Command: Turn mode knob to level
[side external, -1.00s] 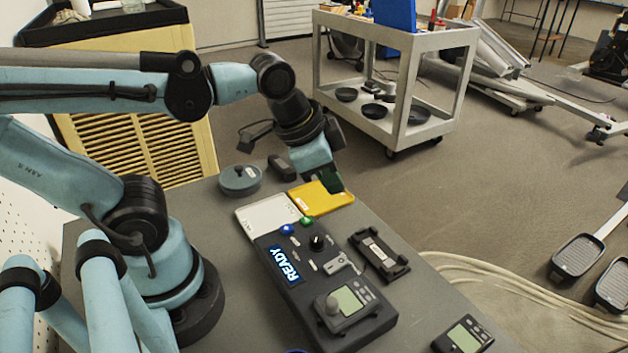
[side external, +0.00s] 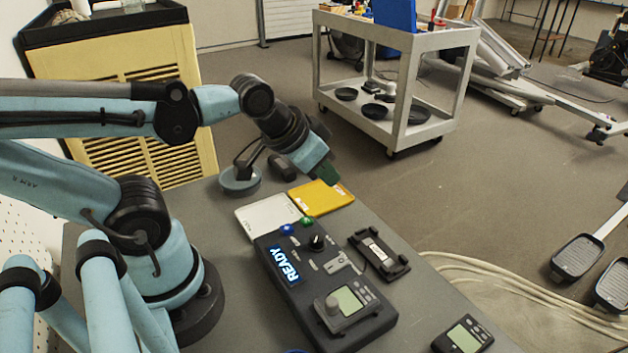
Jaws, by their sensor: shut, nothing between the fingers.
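A dark control panel (side external: 305,298) lies on the grey table and its lit screen (side external: 285,265) reads "READY". A small black knob (side external: 317,241) with a light mark stands on its upper part, near a blue button (side external: 287,229) and a green button (side external: 307,221). I cannot read which knob is the mode knob. My gripper (side external: 327,174) is shut and empty, above the yellow tray behind the panel, apart from both knobs.
A white tray (side external: 262,215) and a yellow tray (side external: 322,199) lie behind the panel. A black holder (side external: 378,254) is right of it, and a handheld device (side external: 463,337) is at the front right.

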